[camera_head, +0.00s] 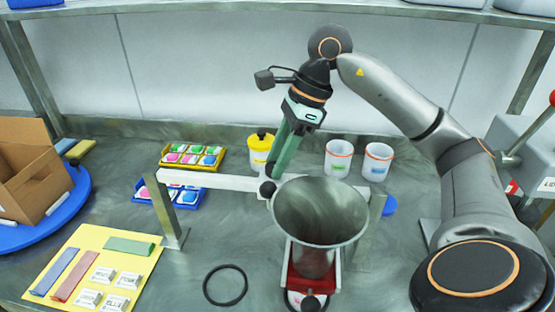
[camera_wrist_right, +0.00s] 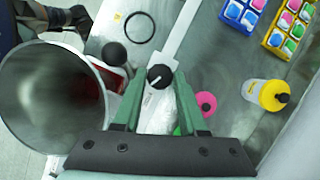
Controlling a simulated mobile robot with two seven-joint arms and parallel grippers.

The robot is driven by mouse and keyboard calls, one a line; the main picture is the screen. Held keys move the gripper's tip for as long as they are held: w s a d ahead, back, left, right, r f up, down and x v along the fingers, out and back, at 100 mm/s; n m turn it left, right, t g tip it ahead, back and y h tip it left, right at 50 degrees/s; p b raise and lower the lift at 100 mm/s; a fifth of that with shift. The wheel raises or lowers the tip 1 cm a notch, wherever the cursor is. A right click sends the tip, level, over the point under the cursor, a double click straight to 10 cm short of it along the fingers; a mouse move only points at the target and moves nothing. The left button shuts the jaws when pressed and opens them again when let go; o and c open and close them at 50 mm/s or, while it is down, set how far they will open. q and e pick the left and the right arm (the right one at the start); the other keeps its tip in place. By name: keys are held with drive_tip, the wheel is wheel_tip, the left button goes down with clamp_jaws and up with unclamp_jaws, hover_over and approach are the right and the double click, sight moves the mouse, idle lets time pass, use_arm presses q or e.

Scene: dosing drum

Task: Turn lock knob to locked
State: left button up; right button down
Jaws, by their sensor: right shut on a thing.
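The lock knob (camera_head: 267,188) is a small black round knob on the white crossbar (camera_head: 220,181), left of the grey metal drum (camera_head: 318,215). In the right wrist view the knob (camera_wrist_right: 158,76) shows a white pointer line on its face. My right gripper (camera_head: 271,170) points down at the knob with its green fingers. In the right wrist view the fingers of my right gripper (camera_wrist_right: 158,80) are shut on the knob from both sides. No locked or unlocked marking is readable. My left gripper is in neither view.
A red base (camera_head: 298,283) is under the drum. A black ring (camera_head: 225,285) lies to its left. A yellow-lidded jar (camera_head: 260,150), white cups (camera_head: 338,158) and a yellow tray (camera_head: 193,157) stand behind the crossbar. A yellow mat (camera_head: 130,262) lies front left.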

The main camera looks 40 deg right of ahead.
drive_tip(key=m, duration=0.3)
drive_tip(key=shift+s+t+h, duration=0.1)
drive_tip(key=shift+t+h, duration=0.3)
drive_tip(key=m+h, duration=0.1)
drive_tip(key=m, duration=0.1)
drive_tip(key=shift+a+m+t, duration=0.15)
drive_tip(key=shift+m+t, duration=0.15)
drive_tip(key=m+h+p, duration=0.1)
drive_tip(key=m, duration=0.3)
drive_tip(key=shift+s+a+r+t+p, duration=0.1)
drive_tip(key=shift+a+t+p, duration=0.05)
drive_tip(key=shift+t+p, duration=0.2)
drive_tip(key=shift+a+m+h+p, duration=0.1)
drive_tip(key=shift+m+h+p, duration=0.55)
drive_tip(key=shift+m, duration=1.05)
drive_tip(key=shift+h, duration=0.25)
drive_tip(key=shift+c, duration=2.3)
unclamp_jaws()
